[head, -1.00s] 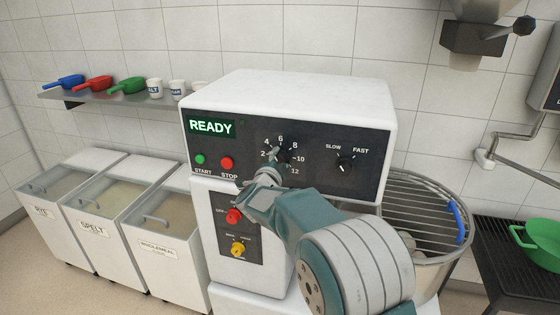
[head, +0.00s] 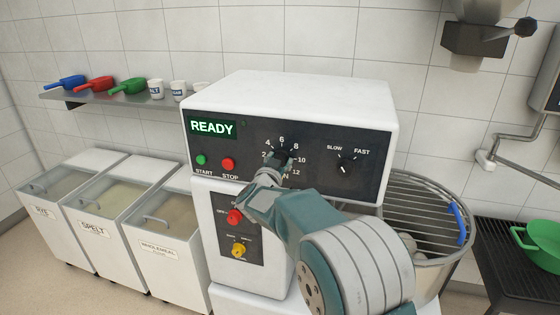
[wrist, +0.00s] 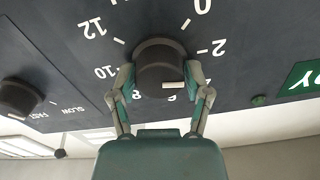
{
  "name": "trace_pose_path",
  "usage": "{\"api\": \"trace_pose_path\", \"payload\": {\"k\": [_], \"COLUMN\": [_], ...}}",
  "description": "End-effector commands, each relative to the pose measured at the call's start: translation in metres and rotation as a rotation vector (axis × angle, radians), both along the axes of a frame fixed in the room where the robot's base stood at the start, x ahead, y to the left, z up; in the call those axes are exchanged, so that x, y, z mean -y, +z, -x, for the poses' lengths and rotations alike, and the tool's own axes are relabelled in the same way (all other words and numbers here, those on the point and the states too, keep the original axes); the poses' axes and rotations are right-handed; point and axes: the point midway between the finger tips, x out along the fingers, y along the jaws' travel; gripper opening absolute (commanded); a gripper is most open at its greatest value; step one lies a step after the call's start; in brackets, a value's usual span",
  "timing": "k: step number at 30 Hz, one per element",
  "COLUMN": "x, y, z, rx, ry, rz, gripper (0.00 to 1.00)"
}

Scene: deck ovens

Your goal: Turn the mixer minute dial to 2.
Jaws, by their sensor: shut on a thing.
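The minute dial is a round black knob (wrist: 158,68) with a white mark on its face, on the dark panel of the white mixer (head: 300,92). In the wrist view the numbers around it appear upside down, and the mark lies lower right of the knob's middle, pointing right. The right finger covers the 4, so I cannot tell the exact reading. My gripper (wrist: 161,91) is shut on the dial, one finger on each side. In the head view my gripper (head: 279,161) hides most of the dial.
The slow/fast knob (head: 345,164) is right of the dial. Green start (head: 201,160) and red stop (head: 228,164) buttons are on the left, under a READY display (head: 211,127). A red knob (head: 235,216) and yellow knob (head: 238,250) sit below. A wire-guarded bowl (head: 430,270) stands at right.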

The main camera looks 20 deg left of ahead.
Motion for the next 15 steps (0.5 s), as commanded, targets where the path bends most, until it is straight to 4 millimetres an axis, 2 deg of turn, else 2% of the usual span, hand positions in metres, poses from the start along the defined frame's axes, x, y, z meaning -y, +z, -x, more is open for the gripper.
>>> {"api": "trace_pose_path", "payload": {"k": [6,15], "x": [0.0006,0.0007], "y": [-0.0020,-0.0030], "z": [-0.0019,-0.0019], "rx": [-0.003,-0.005], "ry": [0.000,0.000], "rz": [0.119,0.192], "gripper": [0.15,0.15]}}
